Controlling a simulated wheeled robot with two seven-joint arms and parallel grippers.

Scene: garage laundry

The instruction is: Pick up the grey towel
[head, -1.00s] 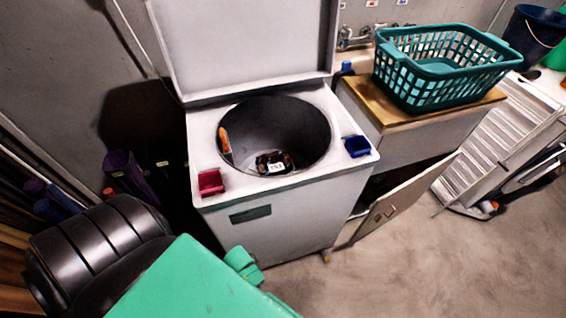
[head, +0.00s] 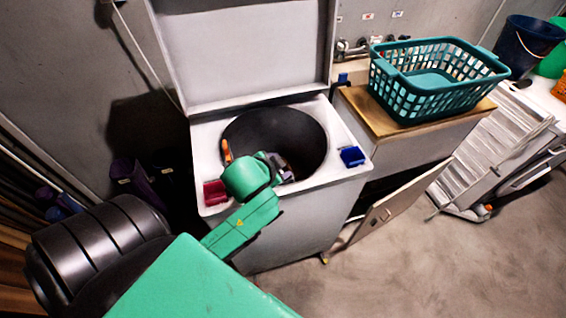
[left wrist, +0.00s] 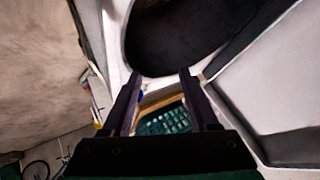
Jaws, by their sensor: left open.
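I cannot make out a grey towel in either view. The washing machine (head: 295,225) stands with its lid raised, and its round dark drum (head: 262,122) is open. My left gripper (head: 279,166) is over the drum opening, and my green wrist hides part of the drum's inside. In the left wrist view my left gripper (left wrist: 160,74) has its two dark fingers apart with nothing between them. The drum opening (left wrist: 170,35) lies ahead of the fingertips there. An orange thing (head: 227,151) is at the drum's left edge. My right gripper is not in view.
A red box (head: 215,192) and a blue box (head: 352,156) sit on the machine's front corners. A teal laundry basket (head: 435,80) stands on the wooden counter (head: 375,115) to the right. A cabinet door (head: 388,207) hangs open below. The raised lid (head: 240,55) stands behind the drum.

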